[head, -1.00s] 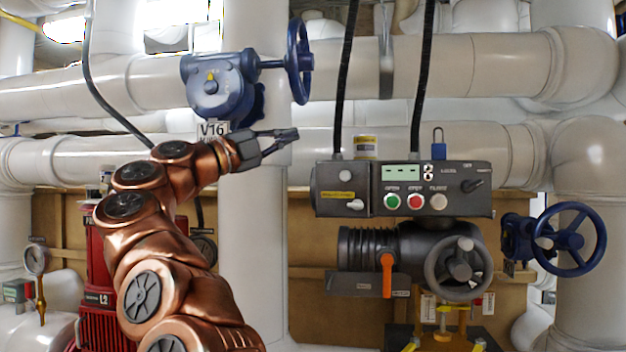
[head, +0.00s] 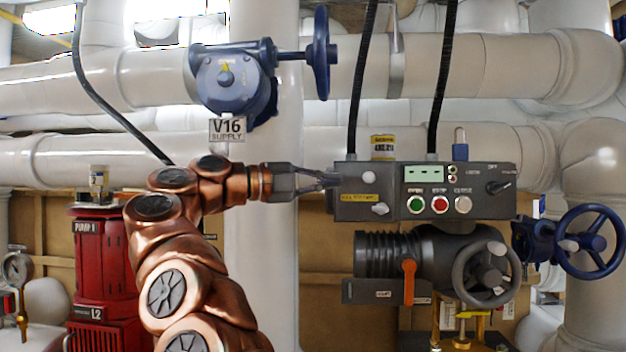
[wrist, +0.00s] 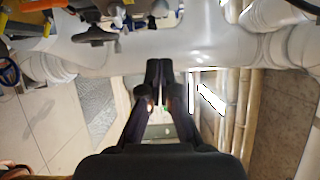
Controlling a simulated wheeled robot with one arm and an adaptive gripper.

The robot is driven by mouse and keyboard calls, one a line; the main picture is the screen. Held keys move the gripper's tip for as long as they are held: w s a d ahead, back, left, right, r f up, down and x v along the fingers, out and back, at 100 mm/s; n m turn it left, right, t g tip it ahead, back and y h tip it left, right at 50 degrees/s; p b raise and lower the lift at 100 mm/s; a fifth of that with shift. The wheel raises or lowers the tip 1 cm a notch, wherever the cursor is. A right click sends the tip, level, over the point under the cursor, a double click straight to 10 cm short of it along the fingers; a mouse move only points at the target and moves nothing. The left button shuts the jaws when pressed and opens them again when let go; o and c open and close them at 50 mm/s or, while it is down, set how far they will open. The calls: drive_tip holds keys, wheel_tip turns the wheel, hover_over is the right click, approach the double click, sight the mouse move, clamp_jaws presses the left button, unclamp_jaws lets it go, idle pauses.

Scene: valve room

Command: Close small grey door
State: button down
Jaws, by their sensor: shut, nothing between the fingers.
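The grey control box (head: 490,200) hangs in front of the white pipes in the head view. Its left section is a small grey panel (head: 352,205) with a yellow label and a light knob; it looks like the small grey door. It appears about flush with the box front, but I cannot tell whether it stands slightly ajar. My gripper (head: 337,180) is shut and empty, its fingertips overlapping the panel's left edge in the picture. I cannot tell whether they touch it. In the wrist view, the closed fingers (wrist: 160,66) point toward a white pipe; the door is not clearly visible there.
A blue valve (head: 228,78) with a V16 sign (head: 227,130) is above my arm. A red pump (head: 101,250) stands left. Below the box are a dark actuator with a grey handwheel (head: 487,274) and an orange lever (head: 408,282). A blue handwheel (head: 592,242) is at right.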

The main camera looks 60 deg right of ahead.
sight(357, 179)
drive_tip(key=shift+s+d+r+p, duration=0.1)
drive_tip(key=shift+s+d+p, duration=0.35)
drive_tip(key=shift+d, duration=0.8)
drive_tip(key=shift+s+d+p, duration=0.35)
drive_tip(key=shift+s+d, duration=0.1)
drive_tip(key=shift+d, duration=0.85)
drive_tip(key=shift+s+d+r+p, duration=0.1)
drive_tip(key=shift+s+d+p, duration=0.35)
drive_tip(key=shift+d, duration=0.8)
drive_tip(key=shift+s, duration=0.1)
